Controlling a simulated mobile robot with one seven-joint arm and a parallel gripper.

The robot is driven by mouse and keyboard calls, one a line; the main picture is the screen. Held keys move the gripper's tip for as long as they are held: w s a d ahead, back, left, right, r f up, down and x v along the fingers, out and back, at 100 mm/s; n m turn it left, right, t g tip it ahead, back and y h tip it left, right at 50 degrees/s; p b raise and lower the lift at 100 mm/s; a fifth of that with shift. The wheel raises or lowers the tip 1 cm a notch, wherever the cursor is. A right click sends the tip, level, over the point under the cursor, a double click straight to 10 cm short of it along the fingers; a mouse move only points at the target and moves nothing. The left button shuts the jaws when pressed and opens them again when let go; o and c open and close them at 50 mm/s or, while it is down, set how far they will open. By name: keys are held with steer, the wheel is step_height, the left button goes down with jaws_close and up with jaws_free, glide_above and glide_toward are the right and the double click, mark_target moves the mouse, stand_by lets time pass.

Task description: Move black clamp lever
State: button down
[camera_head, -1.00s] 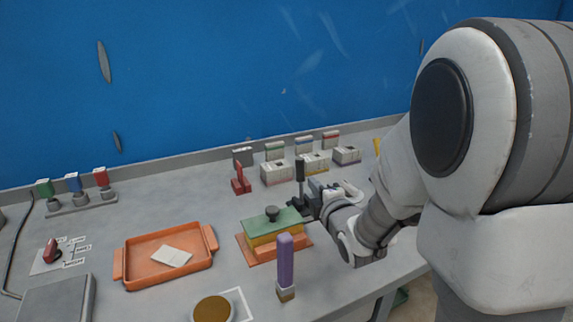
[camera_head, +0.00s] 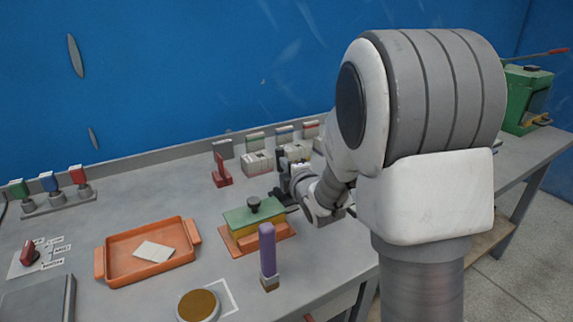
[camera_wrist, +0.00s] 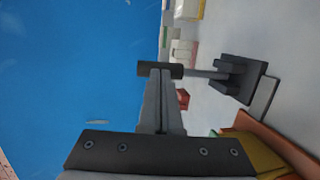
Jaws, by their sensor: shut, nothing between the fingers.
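The black clamp lever (camera_wrist: 205,73) shows in the wrist view as a dark grip on a thin grey rod, rising from a black base (camera_wrist: 241,79). In the head view the lever's dark grip (camera_head: 280,158) stands upright behind the mould, and my gripper partly hides it. The mould has a green top (camera_head: 252,217) with a black knob, a yellow body and an orange base. My gripper (camera_wrist: 161,76) is shut and empty, its fingertips right at the lever's grip. I cannot tell whether they touch it. In the head view my gripper (camera_head: 289,180) is small and partly hidden.
An orange tray (camera_head: 105,272) with a pale sheet lies to the left. A purple-handled tool (camera_head: 267,247) stands in front of the mould, near a brown disc (camera_head: 198,305). Small boxes (camera_head: 257,162) and a red stand (camera_head: 221,176) are behind. A green machine (camera_head: 525,98) is at the far right.

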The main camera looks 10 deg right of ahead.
mark_target(279, 157)
steer(key=w+g+p, duration=0.1)
steer(key=w+a+g+p, duration=0.1)
steer(key=w, duration=0.1)
steer(key=shift+w+g+h, duration=0.3)
steer(key=shift+w+a+r, duration=0.1)
steer(key=shift+r, duration=0.05)
steer(key=shift+r, duration=0.1)
stand_by(0.3)
